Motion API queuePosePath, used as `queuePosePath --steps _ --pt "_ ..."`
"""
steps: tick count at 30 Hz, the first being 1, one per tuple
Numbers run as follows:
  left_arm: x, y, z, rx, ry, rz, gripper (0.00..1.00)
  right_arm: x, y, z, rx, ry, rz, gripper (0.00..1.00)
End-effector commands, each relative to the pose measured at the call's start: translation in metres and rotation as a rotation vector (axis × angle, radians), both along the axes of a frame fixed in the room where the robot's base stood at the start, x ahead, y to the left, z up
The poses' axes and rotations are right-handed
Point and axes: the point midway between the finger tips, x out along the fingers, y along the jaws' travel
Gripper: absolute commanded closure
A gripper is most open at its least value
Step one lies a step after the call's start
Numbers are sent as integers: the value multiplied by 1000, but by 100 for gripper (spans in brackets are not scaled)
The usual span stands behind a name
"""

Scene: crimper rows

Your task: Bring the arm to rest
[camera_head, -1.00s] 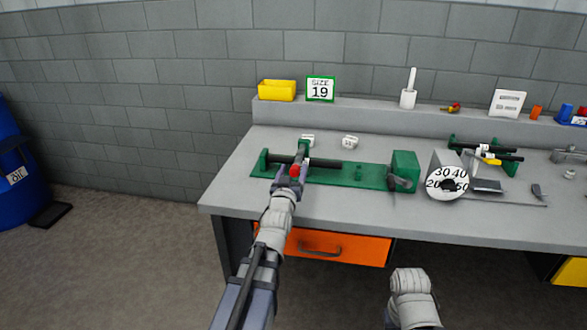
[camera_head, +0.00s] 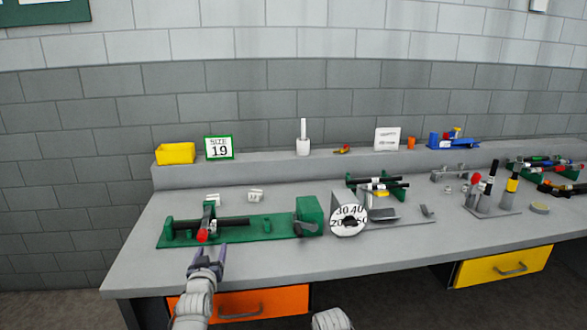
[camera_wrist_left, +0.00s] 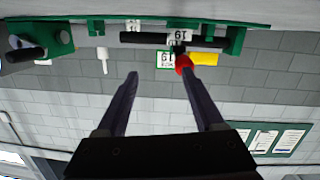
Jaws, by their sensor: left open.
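My left gripper (camera_head: 208,254) is open and empty at the front edge of the workbench (camera_head: 130,270). It stands just in front of a green crimping fixture (camera_head: 270,230) with a black bar (camera_head: 228,222) and a red knob (camera_head: 202,237). The wrist view, which is upside down, shows the two open fingers (camera_wrist_left: 158,72) with nothing between them, and the red knob (camera_wrist_left: 183,64) beyond them. Part of my right arm shows at the bottom edge; its gripper is not visible.
A yellow bin (camera_head: 175,153) and a size 19 sign (camera_head: 219,148) stand on the back ledge. A numbered dial (camera_head: 348,220) is right of the fixture. More tools stand farther right. An orange drawer (camera_head: 270,303) is below the bench.

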Motion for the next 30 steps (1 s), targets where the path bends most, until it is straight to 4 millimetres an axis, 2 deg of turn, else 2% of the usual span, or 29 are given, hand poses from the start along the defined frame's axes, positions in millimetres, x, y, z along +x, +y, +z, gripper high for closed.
queuePosePath --steps 1,5,9,13,18,21,25,30 --pt "0 -25 8 0 91 -43 31 0 0 27 0 0 0 50" --pt "-17 -88 -11 13 379 -155 31 0 0 67 0 0 0 50" --pt "-59 -146 -26 58 691 -264 31 0 0 106 0 0 -1 50" --pt "-115 -186 -27 123 975 -349 31 0 0 141 0 0 -1 50" --pt "-184 -213 -14 213 1276 -418 31 0 0 174 0 0 -1 50" --pt "-213 -219 -6 255 1394 -438 31 0 0 185 0 0 -1 50" --pt "-234 -222 0 287 1481 -449 31 0 0 191 0 0 -1 50" --pt "-240 -222 0 294 1508 -449 31 0 0 191 0 0 -1 50"
